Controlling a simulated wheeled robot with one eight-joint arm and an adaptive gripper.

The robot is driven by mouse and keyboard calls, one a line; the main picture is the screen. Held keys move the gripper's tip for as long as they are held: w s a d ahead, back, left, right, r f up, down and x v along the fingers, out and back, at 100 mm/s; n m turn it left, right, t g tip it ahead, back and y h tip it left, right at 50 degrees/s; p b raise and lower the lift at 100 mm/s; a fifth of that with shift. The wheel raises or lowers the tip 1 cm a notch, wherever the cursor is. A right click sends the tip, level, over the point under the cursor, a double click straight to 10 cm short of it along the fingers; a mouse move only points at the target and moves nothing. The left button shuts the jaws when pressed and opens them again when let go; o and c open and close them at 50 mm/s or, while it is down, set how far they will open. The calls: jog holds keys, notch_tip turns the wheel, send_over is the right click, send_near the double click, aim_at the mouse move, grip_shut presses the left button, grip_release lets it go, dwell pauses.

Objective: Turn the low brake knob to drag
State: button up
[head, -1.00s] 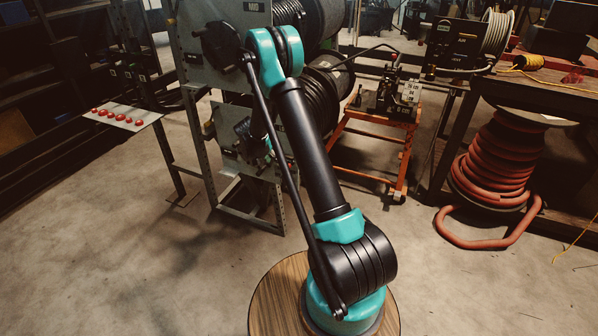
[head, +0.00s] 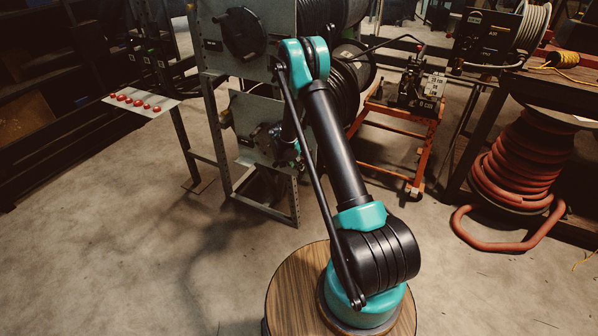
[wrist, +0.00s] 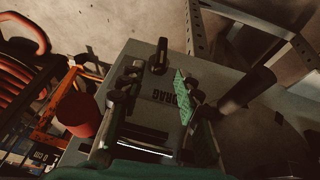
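The lower grey plate (head: 250,112) of the reel stand is in the head view, partly behind my arm. In the wrist view the plate (wrist: 135,52) carries a small black knob (wrist: 159,56), apparently the low brake knob, and lettering that reads DRAG (wrist: 182,100). My gripper (wrist: 158,88) has its two fingers spread, with the plate and lettering visible between them. The knob shows just beyond the fingertips, near the middle; I see no contact. In the head view my gripper (head: 287,150) is small and dark in front of the lower plate, and the knob cannot be made out.
The upper plate (head: 215,60) has a large black round part (head: 243,33). A dark handle-like cylinder (wrist: 250,88) lies right of the fingers in the wrist view. An orange cart (head: 428,130) and a red hose coil (head: 520,165) stand right. Floor in front is clear.

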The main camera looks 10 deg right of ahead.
aim_at(298, 170)
jog(key=shift+x, duration=2.6)
jog(key=shift+c, duration=0.2)
